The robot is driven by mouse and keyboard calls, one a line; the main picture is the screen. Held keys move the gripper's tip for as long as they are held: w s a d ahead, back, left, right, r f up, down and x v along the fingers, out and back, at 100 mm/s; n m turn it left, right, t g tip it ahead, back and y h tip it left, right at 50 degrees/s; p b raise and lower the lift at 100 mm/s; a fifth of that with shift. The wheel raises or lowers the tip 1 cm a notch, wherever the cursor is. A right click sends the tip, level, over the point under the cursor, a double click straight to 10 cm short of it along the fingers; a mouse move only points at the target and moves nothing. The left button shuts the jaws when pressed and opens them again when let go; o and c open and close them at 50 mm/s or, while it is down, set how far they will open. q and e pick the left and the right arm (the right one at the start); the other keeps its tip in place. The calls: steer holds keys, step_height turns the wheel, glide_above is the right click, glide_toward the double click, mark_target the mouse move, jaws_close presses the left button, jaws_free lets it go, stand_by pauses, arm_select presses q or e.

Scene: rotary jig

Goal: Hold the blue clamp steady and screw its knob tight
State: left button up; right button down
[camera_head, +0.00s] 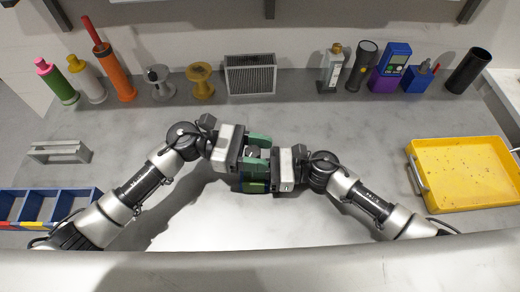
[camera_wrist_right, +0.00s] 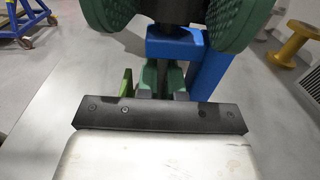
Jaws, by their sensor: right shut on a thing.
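The blue clamp (camera_wrist_right: 210,72) shows in the right wrist view as a blue bar and upright just past my right fingers. In the head view the grippers mostly cover it. My right gripper (camera_wrist_right: 164,75) has green-tipped fingers close together at the clamp, shut on it; the contact is partly hidden. It also shows in the head view (camera_head: 273,166). My left gripper (camera_head: 257,152) reaches in from the left, its large green pads either side of a dark round part above the blue bar, apparently the knob. I cannot tell whether the pads touch it.
A yellow tray (camera_head: 468,205) stands at the right. A blue divided bin (camera_head: 38,220) and a grey bracket (camera_head: 60,151) are at the left. Bottles, spools (camera_head: 201,80), a grey vented box (camera_head: 250,74) and tools line the back. The table beside the arms is mostly clear.

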arm_select(q)
steer(key=shift+o, duration=0.8)
steer(key=v, duration=1.2)
